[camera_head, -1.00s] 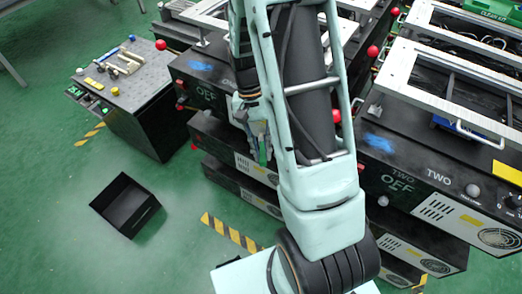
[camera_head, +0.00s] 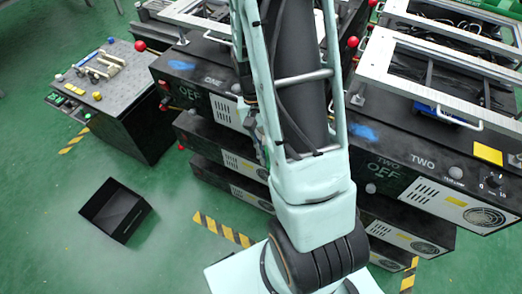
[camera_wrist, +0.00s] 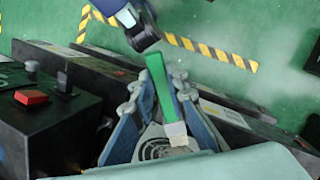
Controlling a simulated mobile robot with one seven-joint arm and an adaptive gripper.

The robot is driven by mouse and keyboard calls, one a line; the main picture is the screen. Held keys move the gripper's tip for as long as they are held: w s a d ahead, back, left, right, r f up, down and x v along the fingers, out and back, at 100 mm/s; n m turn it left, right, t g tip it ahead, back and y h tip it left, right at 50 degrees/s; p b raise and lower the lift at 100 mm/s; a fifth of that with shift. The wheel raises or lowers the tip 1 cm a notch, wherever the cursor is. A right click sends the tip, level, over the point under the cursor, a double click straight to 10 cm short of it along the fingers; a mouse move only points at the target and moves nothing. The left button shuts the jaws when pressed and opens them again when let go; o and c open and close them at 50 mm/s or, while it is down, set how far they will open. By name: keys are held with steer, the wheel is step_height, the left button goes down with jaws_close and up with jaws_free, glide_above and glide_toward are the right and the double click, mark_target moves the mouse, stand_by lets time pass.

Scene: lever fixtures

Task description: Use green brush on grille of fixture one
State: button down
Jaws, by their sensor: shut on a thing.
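The green brush (camera_wrist: 157,80) is between the fingers of my gripper (camera_wrist: 155,95) in the wrist view, with its pale bristle end (camera_wrist: 176,133) toward the bottom of the picture. The round grille (camera_wrist: 155,149) of a fixture lies right by the bristles; I cannot tell whether they touch. In the head view, fixture one (camera_head: 188,93) is labelled ONE and OFF, with a white vent panel (camera_head: 226,112). My arm hides its round grille, the brush and most of my gripper there.
Fixture two (camera_head: 395,165) stands at the right. A dark tool table (camera_head: 130,85) is at the left, and an open black box (camera_head: 115,210) lies on the green floor. Striped floor tape (camera_head: 222,230) runs in front. A red button (camera_wrist: 31,97) shows in the wrist view.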

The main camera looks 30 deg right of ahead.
steer(key=shift+s+d+r+p, duration=0.9)
steer(key=shift+s+d, duration=0.3)
steer(key=shift+s, duration=0.25)
steer(key=shift+w+a+r+p, duration=0.75)
steer(key=shift+w+a+p, duration=0.6)
steer(key=shift+w+a, duration=2.2)
steer(key=shift+s+d+f, duration=0.1)
steer(key=shift+s+d, duration=2.25)
steer(key=shift+d, duration=0.3)
